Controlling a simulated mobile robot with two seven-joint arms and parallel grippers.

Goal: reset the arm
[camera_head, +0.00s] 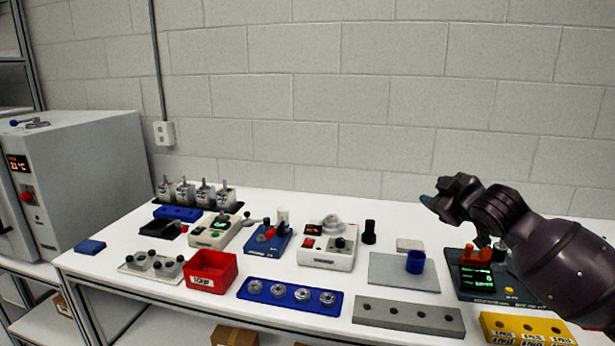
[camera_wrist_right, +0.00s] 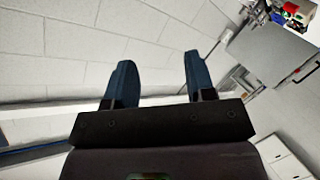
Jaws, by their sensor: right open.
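My right gripper (camera_head: 428,203) is raised above the right part of the table, in front of the block wall, and touches nothing. In the right wrist view its two blue fingertips (camera_wrist_right: 157,82) stand wide apart with nothing between them. My right arm comes in from the right edge and hides part of the table's right end. My left gripper is not in view.
The white table (camera_head: 310,190) holds a red bin (camera_head: 211,272), a blue tray with round parts (camera_head: 290,294), a grey plate with a blue cup (camera_head: 415,262), a dark display device (camera_head: 476,280) and a yellow block (camera_head: 500,325). A grey oven-like box (camera_head: 80,170) stands left.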

